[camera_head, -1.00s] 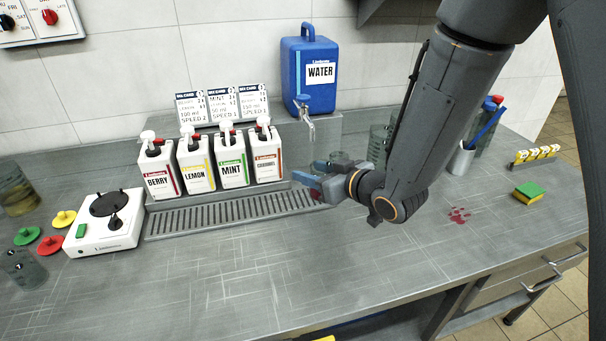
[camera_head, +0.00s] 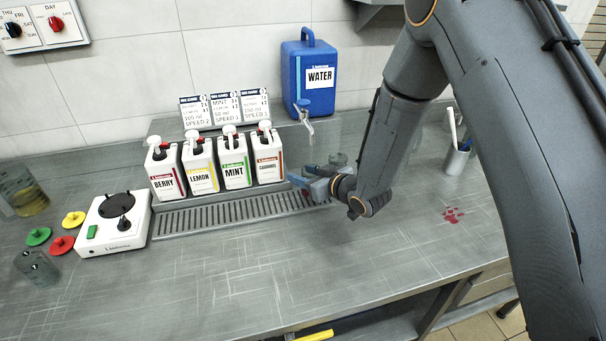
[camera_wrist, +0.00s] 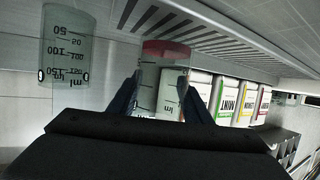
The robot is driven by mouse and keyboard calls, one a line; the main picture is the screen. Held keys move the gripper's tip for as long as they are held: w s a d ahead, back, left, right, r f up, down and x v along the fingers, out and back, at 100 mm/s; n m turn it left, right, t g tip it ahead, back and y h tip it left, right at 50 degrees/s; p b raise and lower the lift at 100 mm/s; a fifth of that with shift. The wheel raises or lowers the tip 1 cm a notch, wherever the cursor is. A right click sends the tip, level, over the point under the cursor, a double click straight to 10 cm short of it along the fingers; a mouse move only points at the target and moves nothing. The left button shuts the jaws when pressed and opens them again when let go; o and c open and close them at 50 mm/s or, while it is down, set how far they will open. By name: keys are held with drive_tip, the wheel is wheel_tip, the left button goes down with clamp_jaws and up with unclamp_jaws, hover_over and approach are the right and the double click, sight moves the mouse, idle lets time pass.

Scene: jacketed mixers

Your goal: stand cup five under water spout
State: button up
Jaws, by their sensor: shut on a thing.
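The water spout (camera_head: 305,118) on the blue water jug (camera_head: 305,62) is above and behind the gripper. No number on the cup is readable.
Berry, lemon, mint and caramel (camera_head: 268,160) pump bottles stand behind the tray. Another clear cup (camera_wrist: 66,45) stands near the gripper. A white mixer base (camera_head: 113,224) with coloured lids is at left. The front counter (camera_head: 230,275) is clear.

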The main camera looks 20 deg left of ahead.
drive_tip(key=shift+w+a+f+p, duration=0.1)
drive_tip(key=shift+w+f+p, duration=0.05)
drive_tip(key=shift+f+p, duration=0.2)
drive_tip(key=shift+f, duration=0.15)
drive_tip(key=shift+f, duration=0.1)
drive_tip(key=o, duration=1.1)
drive_tip(key=shift+o, duration=0.2)
